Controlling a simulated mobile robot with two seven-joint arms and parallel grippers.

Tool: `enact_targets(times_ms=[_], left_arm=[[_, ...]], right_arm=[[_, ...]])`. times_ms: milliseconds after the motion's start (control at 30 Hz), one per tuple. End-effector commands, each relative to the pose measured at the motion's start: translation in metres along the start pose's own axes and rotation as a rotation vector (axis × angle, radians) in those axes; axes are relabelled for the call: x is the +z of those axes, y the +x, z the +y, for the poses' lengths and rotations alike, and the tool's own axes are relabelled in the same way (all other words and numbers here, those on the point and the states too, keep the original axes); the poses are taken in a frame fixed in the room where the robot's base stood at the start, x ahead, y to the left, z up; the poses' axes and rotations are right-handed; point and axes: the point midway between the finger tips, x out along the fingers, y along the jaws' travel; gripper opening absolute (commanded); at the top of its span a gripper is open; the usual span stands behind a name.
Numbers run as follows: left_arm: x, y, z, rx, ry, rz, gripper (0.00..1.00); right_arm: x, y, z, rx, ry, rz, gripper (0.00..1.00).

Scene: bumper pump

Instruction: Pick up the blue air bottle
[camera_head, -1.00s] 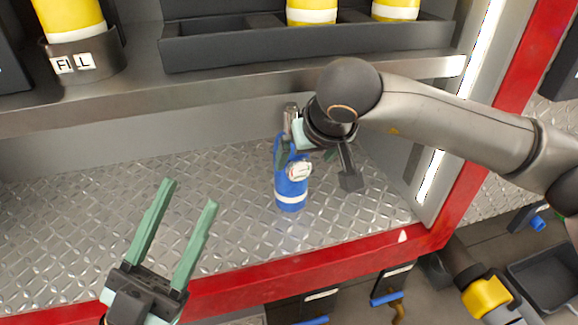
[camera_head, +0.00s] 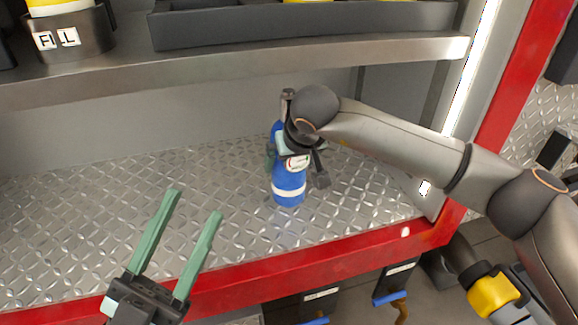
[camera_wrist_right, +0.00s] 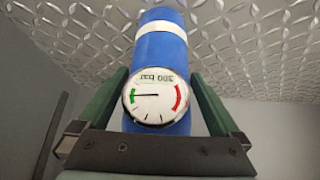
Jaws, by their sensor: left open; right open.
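The blue air bottle (camera_head: 289,187), with a white band and a round pressure gauge, stands on the diamond-plate compartment floor. My right gripper (camera_head: 284,150) is at its upper part; my right wrist and arm hide part of the top. In the right wrist view, the bottle (camera_wrist_right: 160,55) lies between the two green fingers of my right gripper (camera_wrist_right: 158,95), one on each side, with the gauge (camera_wrist_right: 154,97) facing the camera. The fingers are open. My left gripper (camera_head: 182,232) is open and empty at the lower left, apart from the bottle.
A grey shelf (camera_head: 240,70) runs above the compartment, with a dark tray (camera_head: 300,28) and a holder labelled FILL (camera_head: 62,37) on it. A red edge (camera_head: 330,258) bounds the floor in front. The floor left of the bottle is clear.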

Motion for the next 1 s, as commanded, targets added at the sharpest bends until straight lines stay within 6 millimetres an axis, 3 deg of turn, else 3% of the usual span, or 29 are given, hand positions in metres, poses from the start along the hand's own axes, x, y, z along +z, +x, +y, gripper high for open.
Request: enact_targets(times_ms=[267,1000], left_arm=[[0.0013,-0.0004,0.0011,0.0,-0.002,-0.005,0.5],[0.0005,-0.0003,0.0006,-0.006,-0.006,-0.001,0.5]], right_arm=[[-0.0007,0.0026,-0.0002,-0.001,-0.001,0.002,1.0],[-0.0005,0.0023,-0.0001,-0.001,0.0,0.001,0.17]])
